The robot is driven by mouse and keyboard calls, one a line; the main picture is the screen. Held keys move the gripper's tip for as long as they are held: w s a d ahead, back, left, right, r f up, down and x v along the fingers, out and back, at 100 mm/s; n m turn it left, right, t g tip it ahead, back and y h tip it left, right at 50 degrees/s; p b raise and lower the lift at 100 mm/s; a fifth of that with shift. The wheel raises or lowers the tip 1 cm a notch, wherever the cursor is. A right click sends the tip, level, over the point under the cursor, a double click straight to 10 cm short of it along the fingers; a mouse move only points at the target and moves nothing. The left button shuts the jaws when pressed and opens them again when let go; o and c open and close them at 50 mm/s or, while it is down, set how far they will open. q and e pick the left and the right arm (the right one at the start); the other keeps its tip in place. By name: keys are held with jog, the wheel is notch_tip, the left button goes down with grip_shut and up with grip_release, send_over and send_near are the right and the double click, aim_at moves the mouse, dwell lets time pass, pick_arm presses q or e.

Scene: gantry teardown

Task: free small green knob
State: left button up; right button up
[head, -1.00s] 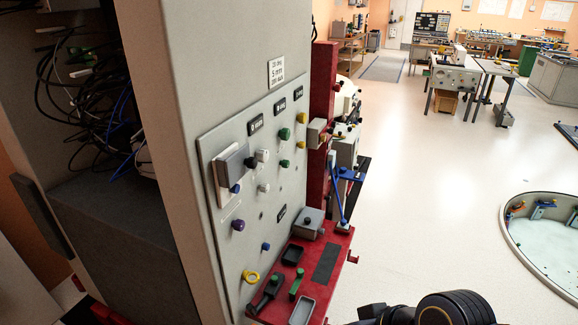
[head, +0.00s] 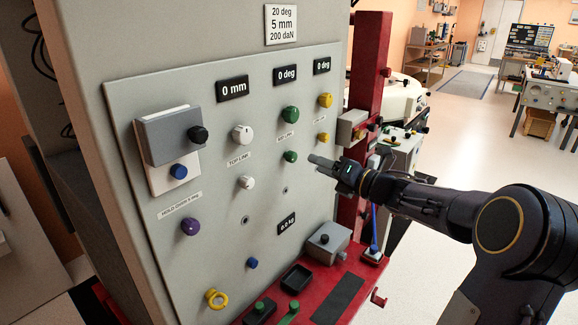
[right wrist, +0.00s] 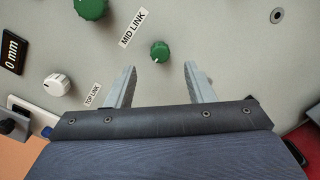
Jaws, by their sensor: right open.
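The small green knob (head: 290,156) sits on the grey panel below the larger green knob (head: 290,114), under the MID LINK label. In the right wrist view the small green knob (right wrist: 160,52) shows beyond and between my fingertips, apart from both. The larger green knob (right wrist: 91,8) is cut off at the top edge there. My right gripper (head: 322,166) is open and empty, just right of the small green knob in the head view; its fingers (right wrist: 160,68) point at the panel in the right wrist view. My left gripper is not in view.
White knobs (head: 243,134) stand left of the green ones and yellow knobs (head: 325,100) right. A grey box with a black knob (head: 170,138) juts out at the left. Below is a red shelf (head: 366,285) with trays and a grey box (head: 328,238). A red post (head: 370,65) rises at right.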

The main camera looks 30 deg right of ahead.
aim_at(295, 158)
jog(key=shift+n+y, duration=0.4)
jog(key=shift+n, duration=0.1)
jog(key=x, duration=0.2)
jog(key=p+x, duration=0.1)
jog(key=x, duration=0.5)
jog(key=shift+a+f, duration=0.15)
jog(key=shift+f, duration=0.25)
jog(key=c, duration=1)
